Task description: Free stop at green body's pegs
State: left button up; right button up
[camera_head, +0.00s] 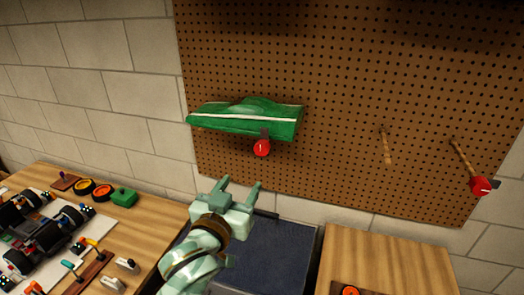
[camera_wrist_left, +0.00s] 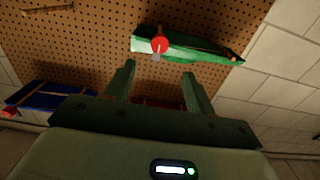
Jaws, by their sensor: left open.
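The green car body (camera_head: 245,117), with a white stripe, hangs on the brown pegboard. A round red stop (camera_head: 262,148) sits at its lower front edge, with a dark part just above it. In the left wrist view the red stop (camera_wrist_left: 159,45) shows in front of the green body (camera_wrist_left: 195,48), beyond the fingers. My left gripper (camera_head: 240,185) is open and empty, below and slightly left of the stop, apart from it. In the left wrist view my left gripper (camera_wrist_left: 158,82) shows both fingers spread. The pegs behind the green body are mostly hidden. My right gripper is not in view.
A bare wooden peg (camera_head: 386,147) and another peg (camera_head: 462,160) with a red stop (camera_head: 481,186) project at the right. A blue body (camera_wrist_left: 50,96) shows in the left wrist view. Wooden tables with car parts (camera_head: 124,197) stand below; space before the pegboard is clear.

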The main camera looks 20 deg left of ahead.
aim_at(261, 152)
pick_arm(q)
jog(key=w, duration=1.6)
jog(key=shift+w+d, duration=0.15)
jog(key=shift+d, duration=0.1)
jog(key=c, duration=1)
